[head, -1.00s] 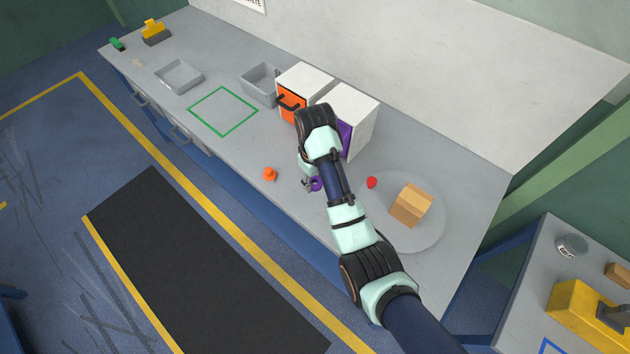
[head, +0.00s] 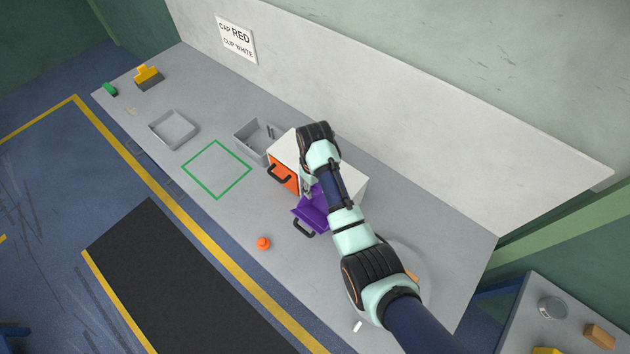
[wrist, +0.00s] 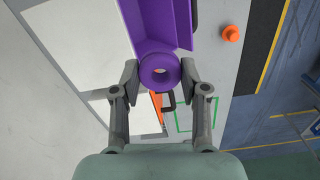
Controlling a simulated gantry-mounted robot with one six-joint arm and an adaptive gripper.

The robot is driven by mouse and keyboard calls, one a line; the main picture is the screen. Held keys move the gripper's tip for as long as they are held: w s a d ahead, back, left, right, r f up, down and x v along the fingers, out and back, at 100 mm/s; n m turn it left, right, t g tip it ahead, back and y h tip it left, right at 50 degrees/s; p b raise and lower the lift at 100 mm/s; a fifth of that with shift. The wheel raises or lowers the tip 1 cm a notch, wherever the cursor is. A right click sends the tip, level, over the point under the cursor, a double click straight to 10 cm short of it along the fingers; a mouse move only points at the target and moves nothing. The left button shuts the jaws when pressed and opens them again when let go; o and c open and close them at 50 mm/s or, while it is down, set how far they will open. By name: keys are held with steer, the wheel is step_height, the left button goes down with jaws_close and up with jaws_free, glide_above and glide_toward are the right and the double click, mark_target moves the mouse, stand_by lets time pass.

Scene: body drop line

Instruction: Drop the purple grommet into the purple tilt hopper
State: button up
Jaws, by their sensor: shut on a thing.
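The purple grommet (wrist: 160,72), a ring with a round hole, sits between the fingertips of my gripper (wrist: 160,78) in the wrist view. My gripper is shut on it. The purple tilt hopper (wrist: 168,22) lies beyond the grommet, tilted out and open, and the grommet overlaps its near end in that view. I cannot tell the height between them. In the head view the hopper (head: 313,212) leans out from the white cabinet with its black handle in front. My gripper (head: 308,188) is over its back part; the grommet is hidden there.
An orange-fronted hopper (head: 283,176) stands shut directly left of the purple one. An orange grommet (head: 263,243) lies on the bench in front. Grey bins (head: 172,130) and a green outlined square (head: 217,169) are to the left. My arm mostly covers the round plate at right.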

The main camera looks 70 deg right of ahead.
steer(key=shift+a+f, duration=0.1)
steer(key=shift+a, duration=0.1)
step_height(320, 180, down, 8)
steer(key=b, duration=0.5)
steer(key=shift+f+b, duration=0.25)
steer(key=shift+b, duration=0.05)
steer(key=o, duration=0.9)
steer(key=shift+r, duration=0.1)
step_height(320, 180, up, 6)
steer(key=p, duration=0.5)
